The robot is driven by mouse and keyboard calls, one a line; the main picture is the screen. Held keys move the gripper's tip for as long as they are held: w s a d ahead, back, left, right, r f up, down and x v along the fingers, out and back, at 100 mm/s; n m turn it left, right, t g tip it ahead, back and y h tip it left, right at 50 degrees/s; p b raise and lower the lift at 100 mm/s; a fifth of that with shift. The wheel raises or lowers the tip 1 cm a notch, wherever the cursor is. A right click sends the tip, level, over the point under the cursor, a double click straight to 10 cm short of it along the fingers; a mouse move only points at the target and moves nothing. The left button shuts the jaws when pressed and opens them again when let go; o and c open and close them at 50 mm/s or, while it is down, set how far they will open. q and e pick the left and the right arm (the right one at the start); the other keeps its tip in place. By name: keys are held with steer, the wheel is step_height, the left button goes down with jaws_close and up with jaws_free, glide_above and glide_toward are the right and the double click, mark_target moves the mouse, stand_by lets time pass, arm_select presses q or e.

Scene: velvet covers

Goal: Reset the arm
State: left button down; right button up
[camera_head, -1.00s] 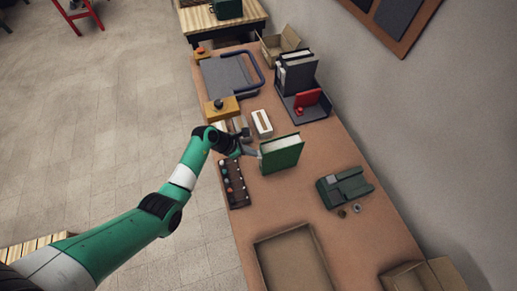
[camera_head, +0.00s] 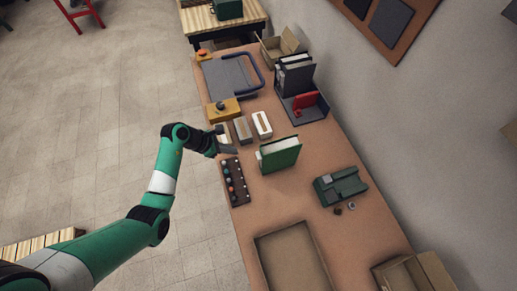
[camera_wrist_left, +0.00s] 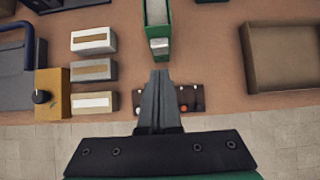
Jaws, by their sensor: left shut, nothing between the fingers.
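My left arm reaches in from the lower left in the head view. My left gripper (camera_head: 226,148) is over the table's left edge, just beyond the dark strip of coloured knobs (camera_head: 234,183). In the left wrist view the gripper (camera_wrist_left: 161,75) is shut and empty, its fingers together, and it hides part of the strip. A green book-like object (camera_head: 279,154) stands upright to the right of the gripper, apart from it; it also shows in the left wrist view (camera_wrist_left: 157,12). My right gripper does not show.
Pale blocks (camera_head: 262,125) and a yellow box with a dark knob (camera_head: 223,110) lie beyond the gripper. A green device (camera_head: 341,186) stands at the right. An open tray (camera_head: 262,262) is nearer. Bare tabletop (camera_head: 290,205) lies between.

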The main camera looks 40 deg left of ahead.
arm_select(q)
steer(key=v, duration=0.2)
steer(key=shift+s+r, duration=0.2)
steer(key=shift+r, duration=0.05)
stand_by(0.4)
